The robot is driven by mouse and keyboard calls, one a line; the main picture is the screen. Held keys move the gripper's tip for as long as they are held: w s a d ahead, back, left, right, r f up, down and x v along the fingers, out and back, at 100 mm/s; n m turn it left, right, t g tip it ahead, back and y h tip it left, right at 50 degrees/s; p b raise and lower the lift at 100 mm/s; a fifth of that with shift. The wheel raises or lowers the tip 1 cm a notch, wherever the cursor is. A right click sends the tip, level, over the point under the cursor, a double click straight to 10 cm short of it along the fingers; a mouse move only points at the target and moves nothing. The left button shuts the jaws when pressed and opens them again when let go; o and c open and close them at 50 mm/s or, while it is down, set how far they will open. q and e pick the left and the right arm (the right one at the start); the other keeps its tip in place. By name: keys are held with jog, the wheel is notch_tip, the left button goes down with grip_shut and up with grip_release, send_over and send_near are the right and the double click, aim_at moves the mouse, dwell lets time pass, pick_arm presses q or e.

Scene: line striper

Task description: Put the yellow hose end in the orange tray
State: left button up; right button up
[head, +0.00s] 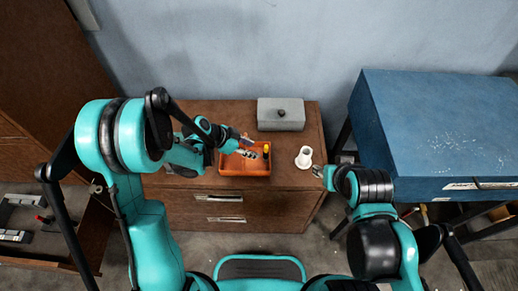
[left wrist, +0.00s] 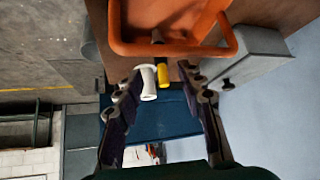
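The yellow hose end (head: 266,149) shows over the right part of the orange tray (head: 222,172) in the head view. I cannot tell whether it rests inside. In the left wrist view the yellow piece (left wrist: 198,79) appears near one fingertip, below the orange tray rim (left wrist: 175,49). My left gripper (head: 250,148) is over the tray, its fingertips just left of the yellow piece. In the left wrist view its fingers (left wrist: 162,72) are apart, with nothing clearly held. My right gripper (head: 319,171) is at the cabinet's right edge; its fingers are too small to read.
A white flanged fitting (head: 304,158) stands right of the tray, near my right gripper. A grey box (head: 281,116) with a dark knob sits behind the tray on the brown cabinet (head: 205,108). A blue bench (head: 440,125) stands right, and a wall closes the back.

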pick_arm(q)
jog(key=s+a+r+n+t+y, duration=0.2)
jog(key=s+a+r+n+y, duration=0.1)
jog(key=s+a+r+n, duration=0.3)
jog(key=s+a+r+n+t+y+p, duration=0.1)
jog(key=s+a+r+n+t+y, duration=0.1)
jog(key=s+a+r+n+y, duration=0.2)
jog(key=s+a+r+n, duration=0.3)
jog(key=s+r, duration=0.4)
jog(key=r, duration=0.1)
jog(key=shift+s+a, duration=0.3)
jog(key=shift+a, duration=0.05)
